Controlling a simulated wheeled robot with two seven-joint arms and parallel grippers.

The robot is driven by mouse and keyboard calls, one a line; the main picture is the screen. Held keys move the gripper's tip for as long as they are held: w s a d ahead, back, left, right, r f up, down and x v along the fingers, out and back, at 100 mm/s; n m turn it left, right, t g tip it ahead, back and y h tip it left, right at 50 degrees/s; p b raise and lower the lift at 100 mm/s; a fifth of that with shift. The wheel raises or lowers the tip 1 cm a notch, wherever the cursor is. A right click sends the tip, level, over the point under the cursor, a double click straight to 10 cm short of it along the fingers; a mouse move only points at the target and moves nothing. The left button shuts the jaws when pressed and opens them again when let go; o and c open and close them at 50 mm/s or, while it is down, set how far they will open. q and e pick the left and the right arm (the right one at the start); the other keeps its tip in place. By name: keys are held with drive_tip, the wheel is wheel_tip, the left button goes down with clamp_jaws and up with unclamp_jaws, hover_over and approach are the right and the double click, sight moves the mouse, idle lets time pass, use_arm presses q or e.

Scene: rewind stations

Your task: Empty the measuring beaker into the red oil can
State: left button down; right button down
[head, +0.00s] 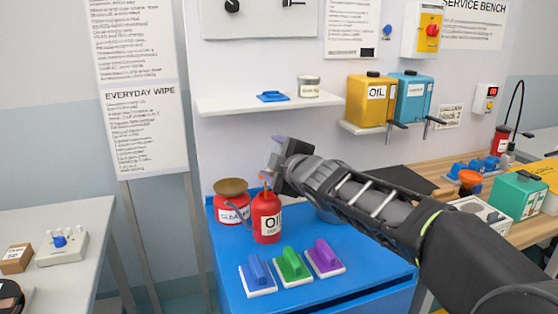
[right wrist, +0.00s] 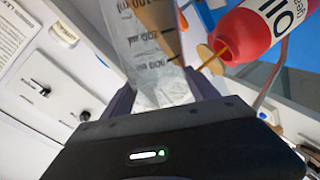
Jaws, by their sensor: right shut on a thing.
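The red oil can (head: 267,217), labelled OIL, stands on the blue cabinet top. It also shows at the upper right of the right wrist view (right wrist: 262,32). My right gripper (head: 274,160) is above the can, shut on the clear measuring beaker (right wrist: 150,55) with black markings. The beaker is tilted, with some amber colour inside. A thin orange line runs from the can's mouth in the wrist view; I cannot tell whether it is liquid or part of the can. The beaker is not clear in the head view. My left gripper is not in view.
A red cleaner can (head: 230,207) with a tan top stands just left of the oil can. Blue (head: 258,275), green (head: 291,267) and purple (head: 325,257) handled blocks lie in front. A shelf above bears yellow (head: 370,103) and teal (head: 412,100) containers.

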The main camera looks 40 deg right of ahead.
drive_tip(key=shift+a+f+b, duration=0.1)
drive_tip(key=shift+f+b, duration=0.05)
drive_tip(key=shift+b, duration=0.4)
drive_tip(key=shift+f+n+h+b, duration=0.3)
drive_tip(key=shift+n+b, duration=0.1)
drive_tip(key=shift+b, duration=0.2)
idle(1.5)
drive_tip(key=shift+a+f+b, duration=0.15)
drive_tip(key=shift+f+b, duration=0.1)
drive_tip(key=shift+b, duration=0.5)
drive_tip(key=shift+w+a+f+n+b, duration=0.1)
drive_tip(key=shift+f+n+b, duration=0.1)
drive_tip(key=shift+n+b, duration=0.3)
idle(1.5)
drive_tip(key=shift+a+f+n+b, duration=0.15)
drive_tip(key=shift+f+n+b, duration=0.2)
drive_tip(key=shift+b, duration=0.4)
drive_tip(key=shift+f+b, duration=0.1)
drive_tip(key=shift+b, duration=0.25)
idle(1.5)
